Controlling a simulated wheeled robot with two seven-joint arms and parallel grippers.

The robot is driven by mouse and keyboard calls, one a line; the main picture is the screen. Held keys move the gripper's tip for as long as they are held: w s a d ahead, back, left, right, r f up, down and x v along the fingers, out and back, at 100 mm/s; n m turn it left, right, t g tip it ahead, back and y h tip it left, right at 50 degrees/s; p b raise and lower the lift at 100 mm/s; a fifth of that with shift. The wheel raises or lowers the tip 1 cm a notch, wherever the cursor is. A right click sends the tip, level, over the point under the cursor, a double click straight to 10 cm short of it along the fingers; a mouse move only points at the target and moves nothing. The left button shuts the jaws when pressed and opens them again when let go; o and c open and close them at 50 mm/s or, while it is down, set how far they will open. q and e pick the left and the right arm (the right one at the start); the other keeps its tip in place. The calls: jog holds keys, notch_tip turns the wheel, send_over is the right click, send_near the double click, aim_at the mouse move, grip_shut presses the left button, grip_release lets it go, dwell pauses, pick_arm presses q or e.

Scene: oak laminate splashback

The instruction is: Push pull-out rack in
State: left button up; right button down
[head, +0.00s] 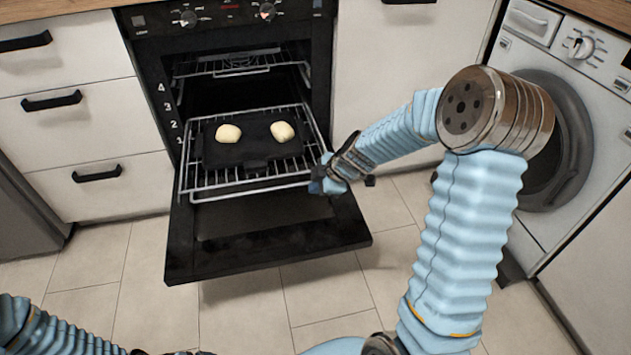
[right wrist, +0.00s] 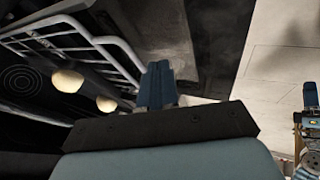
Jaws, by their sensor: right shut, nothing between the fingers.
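The pull-out rack (head: 200,187) is a wire oven rack, drawn out of the open black oven over its lowered door (head: 270,237). A dark tray (head: 213,154) lies on it with two pale bread rolls (head: 228,133) (head: 282,131). My right gripper (head: 322,182) is shut and empty at the rack's front right corner; whether it touches the wire is unclear. In the right wrist view the blue fingers (right wrist: 158,85) are together close to the rack's white wire edge (right wrist: 120,45). My left arm shows at the lower left, but its gripper cannot be made out.
A second wire rack (head: 235,65) sits higher inside the oven. White drawers (head: 85,120) stand at the left, a white cabinet (head: 400,50) and a washing machine (head: 565,110) at the right. The tiled floor (head: 260,310) before the oven door is clear.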

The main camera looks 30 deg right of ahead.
jog(key=shift+w+d+f, duration=0.15)
jog(key=shift+w+d, duration=0.05)
jog(key=shift+w, duration=0.55)
